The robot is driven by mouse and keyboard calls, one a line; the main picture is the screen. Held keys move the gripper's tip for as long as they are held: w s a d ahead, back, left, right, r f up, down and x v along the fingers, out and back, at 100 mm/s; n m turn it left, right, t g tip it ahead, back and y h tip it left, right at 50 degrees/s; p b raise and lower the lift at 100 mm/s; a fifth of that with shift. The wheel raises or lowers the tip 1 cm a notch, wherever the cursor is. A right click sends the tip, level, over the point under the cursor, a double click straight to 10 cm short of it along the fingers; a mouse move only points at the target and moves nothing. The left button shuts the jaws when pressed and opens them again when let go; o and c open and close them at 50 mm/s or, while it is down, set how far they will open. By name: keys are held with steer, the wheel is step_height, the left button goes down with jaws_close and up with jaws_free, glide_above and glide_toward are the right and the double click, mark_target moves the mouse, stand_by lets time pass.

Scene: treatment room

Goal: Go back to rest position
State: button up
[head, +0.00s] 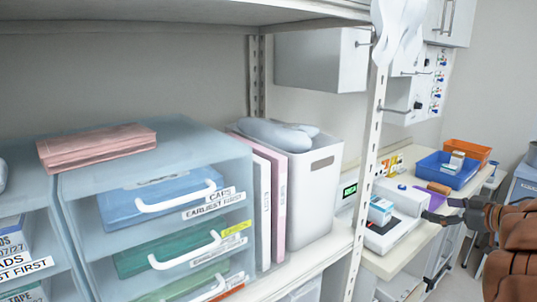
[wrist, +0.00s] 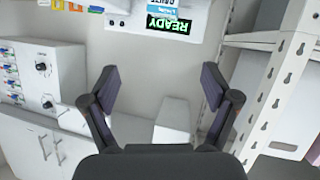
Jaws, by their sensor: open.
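My gripper (head: 446,211) is at the right of the head view, in front of the side counter and near the white device. In the wrist view my gripper (wrist: 160,82) has its two dark fingers spread wide, with nothing between them. A white device (head: 396,235) stands on the counter with a small blue and white box (head: 380,211) on it. A green READY display (wrist: 168,25) shows at the top of the wrist view. My brown arm comes in from the right edge of the head view.
A shelf upright (head: 368,130) stands between the shelves and the counter; the wrist view shows a slotted upright (wrist: 277,85) at right. Drawer units (head: 160,145), binders (head: 270,205) and a white bin (head: 318,190) fill the shelf. Blue (head: 432,168) and orange (head: 467,150) trays sit behind my gripper.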

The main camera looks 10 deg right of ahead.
step_height(320, 180, up, 15)
steer(key=w+d+m+h+p, duration=0.15)
steer(key=m+h, duration=0.45)
steer(key=h, duration=0.6)
steer(key=s+a+f+m+g+y, duration=0.35)
steer(key=s+a+f+g, duration=0.55)
steer(key=s+a+f, duration=1.05)
steer(key=s+a+f+n+g+y, duration=0.2)
steer(key=s+a+g, duration=0.1)
steer(key=s+a, duration=0.6)
steer(key=s+a+f+n+g+y+p, duration=0.1)
steer(key=s+a+f+g+y, duration=0.1)
steer(key=s+a, duration=0.8)
steer(key=shift+f+n+g, duration=0.2)
steer(key=shift+n+g, duration=0.15)
steer(key=shift+g, duration=0.15)
steer(key=shift+y, duration=0.25)
steer(key=shift+c, duration=0.2)
